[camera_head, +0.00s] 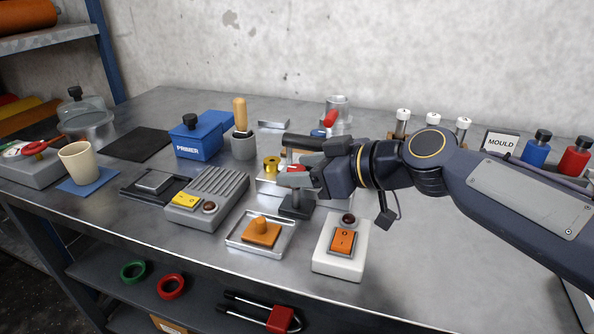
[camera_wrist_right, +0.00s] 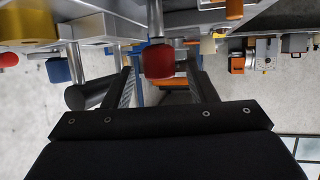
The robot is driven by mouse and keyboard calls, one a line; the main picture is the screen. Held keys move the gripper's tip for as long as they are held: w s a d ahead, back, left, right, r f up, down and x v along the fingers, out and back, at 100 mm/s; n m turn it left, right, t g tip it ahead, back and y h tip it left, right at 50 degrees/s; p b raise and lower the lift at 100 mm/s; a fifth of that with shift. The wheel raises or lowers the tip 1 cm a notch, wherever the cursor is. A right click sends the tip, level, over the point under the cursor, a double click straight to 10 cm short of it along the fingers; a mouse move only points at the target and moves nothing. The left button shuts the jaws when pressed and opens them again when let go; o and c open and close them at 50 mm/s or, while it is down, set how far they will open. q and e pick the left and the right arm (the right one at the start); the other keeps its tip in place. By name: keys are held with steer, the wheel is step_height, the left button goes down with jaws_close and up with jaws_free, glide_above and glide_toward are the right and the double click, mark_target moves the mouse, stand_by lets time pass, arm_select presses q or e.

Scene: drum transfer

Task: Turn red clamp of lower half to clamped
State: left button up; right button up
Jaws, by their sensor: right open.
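The red clamp handle (camera_head: 297,168) shows beside the fingers of my right gripper (camera_head: 300,172) in the head view. In the right wrist view the red clamp end (camera_wrist_right: 158,62) sits between the two open fingers of the right gripper (camera_wrist_right: 163,88), with gaps at the sides. A grey post on a dark block (camera_head: 296,207) stands below the gripper. A light base with a yellow knob (camera_head: 271,164) is just behind and is partly hidden by the gripper, so the clamp's mounting is not clear. My left gripper is not in view.
A ribbed grey unit (camera_head: 209,196) is to the left. Bottles and a MOULD sign (camera_head: 499,142) stand at the back right.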

steer(key=shift+w+a+f, duration=0.3)
steer(key=shift+w+a, duration=0.05)
steer(key=shift+a, duration=0.2)
